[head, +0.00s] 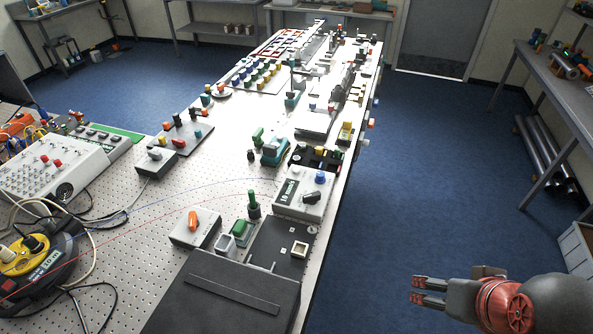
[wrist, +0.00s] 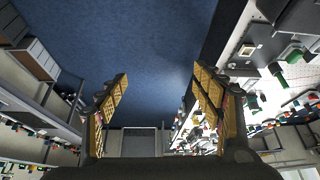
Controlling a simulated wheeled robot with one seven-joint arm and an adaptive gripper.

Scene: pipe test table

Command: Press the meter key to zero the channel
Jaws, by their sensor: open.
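A white box with a printed label (head: 288,194), a blue knob (head: 320,178) and a black knob (head: 312,197) sits near the right edge of the table; it may be the meter. I cannot tell which part is the meter key. My gripper (head: 418,291) is at the lower right of the head view, over the blue floor, apart from the table and right of it. In the wrist view my gripper (wrist: 160,73) has its two fingers spread wide, with nothing between them.
The long perforated table (head: 150,225) carries a grey box with an orange knob (head: 195,228), a black case (head: 225,300) and many small fittings. A cable reel (head: 40,255) stands at the left. A side bench (head: 540,85) stands at the right. The blue floor between is clear.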

